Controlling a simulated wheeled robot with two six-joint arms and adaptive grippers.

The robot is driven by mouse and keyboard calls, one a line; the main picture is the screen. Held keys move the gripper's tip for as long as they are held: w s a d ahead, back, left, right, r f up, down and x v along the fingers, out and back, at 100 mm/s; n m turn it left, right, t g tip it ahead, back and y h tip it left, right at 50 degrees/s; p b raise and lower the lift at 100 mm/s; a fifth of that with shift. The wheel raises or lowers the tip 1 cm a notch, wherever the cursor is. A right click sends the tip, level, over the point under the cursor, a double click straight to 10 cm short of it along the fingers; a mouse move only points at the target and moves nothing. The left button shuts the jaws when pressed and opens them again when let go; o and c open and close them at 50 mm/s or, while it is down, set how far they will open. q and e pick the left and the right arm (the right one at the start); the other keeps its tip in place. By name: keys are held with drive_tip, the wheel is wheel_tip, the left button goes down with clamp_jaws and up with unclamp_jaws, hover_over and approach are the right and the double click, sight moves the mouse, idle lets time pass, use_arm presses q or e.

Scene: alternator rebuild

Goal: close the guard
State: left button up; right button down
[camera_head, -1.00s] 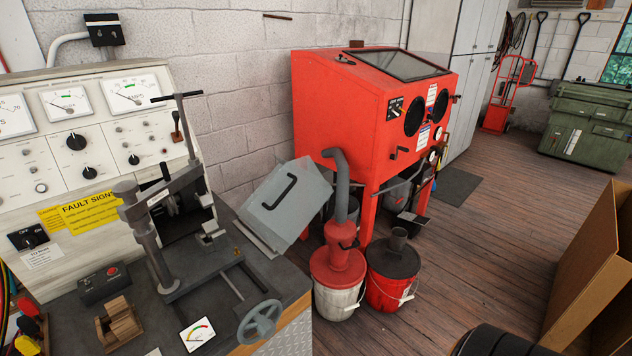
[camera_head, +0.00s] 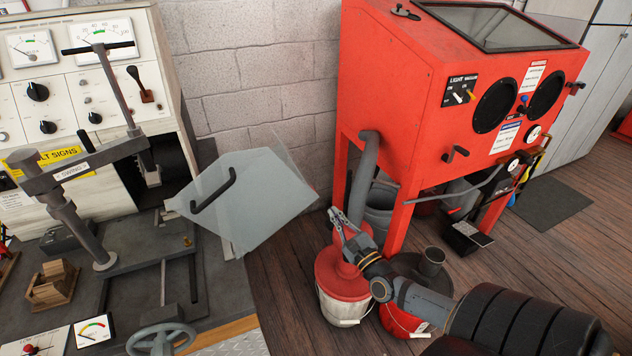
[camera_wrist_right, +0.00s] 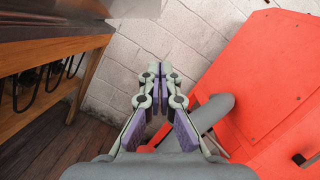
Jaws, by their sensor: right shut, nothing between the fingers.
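My left gripper is not in view.
The red blasting cabinet (camera_head: 420,110) and its grey hose (camera_head: 365,175) stand close behind my right gripper. A red-lidded bucket (camera_head: 335,285) is below it. The grey wall (camera_head: 250,70) is behind the guard. A handwheel (camera_head: 160,340) is at the bench front.

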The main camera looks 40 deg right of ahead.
drive_tip(key=w+r+p, duration=0.1)
drive_tip(key=w+r, duration=0.1)
drive_tip(key=w, duration=0.3)
drive_tip(key=w+a+r+p, duration=0.1)
drive_tip(key=w+r+p, duration=0.1)
drive_tip(key=w, duration=0.3)
drive_tip(key=shift+a+r, duration=0.15)
drive_tip(key=shift+r, duration=0.6)
drive_tip(key=shift+w, duration=0.1)
